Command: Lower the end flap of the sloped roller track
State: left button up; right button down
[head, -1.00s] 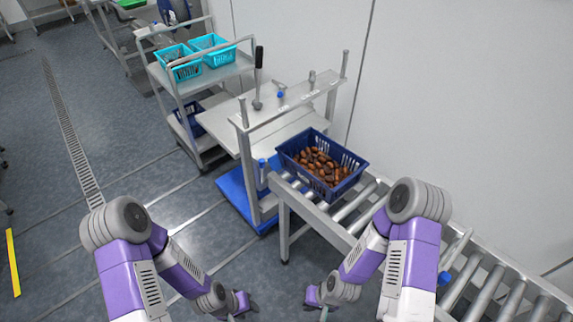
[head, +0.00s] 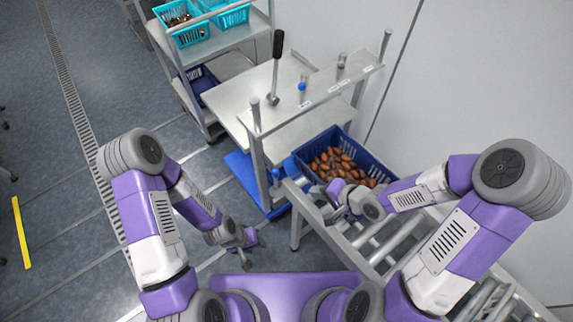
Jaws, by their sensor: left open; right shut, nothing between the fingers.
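The sloped roller track (head: 375,238) runs from the right foreground up to a metal frame with a raised crossbar (head: 320,97). A dark blue crate (head: 378,163) of brown dates sits on the track's upper end. Blue parts show at that end by the frame post (head: 257,160), but I cannot clearly make out the end flap or its position. My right gripper (head: 332,194) is shut and empty, over the track beside the crate's near side; I cannot tell whether it touches the crate. My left gripper (head: 247,246) is open and empty above the floor, left of the track.
A steel table (head: 240,103) with a black-handled lever (head: 277,62) stands beyond the frame, over a blue base (head: 240,168). A trolley (head: 225,70) carries turquoise baskets (head: 190,36). A wall closes the right side; open floor lies left.

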pick_arm(q)
jog(key=shift+f+b, duration=2.6)
jog(key=shift+b, duration=0.05)
pick_arm(e)
jog(key=w+a+f, duration=0.5)
jog(key=w+a, duration=0.2)
jog(key=a, duration=0.2)
jog(key=shift+f, duration=0.4)
pick_arm(q)
jog(key=shift+r, duration=0.15)
pick_arm(e)
jog(key=shift+w, duration=0.1)
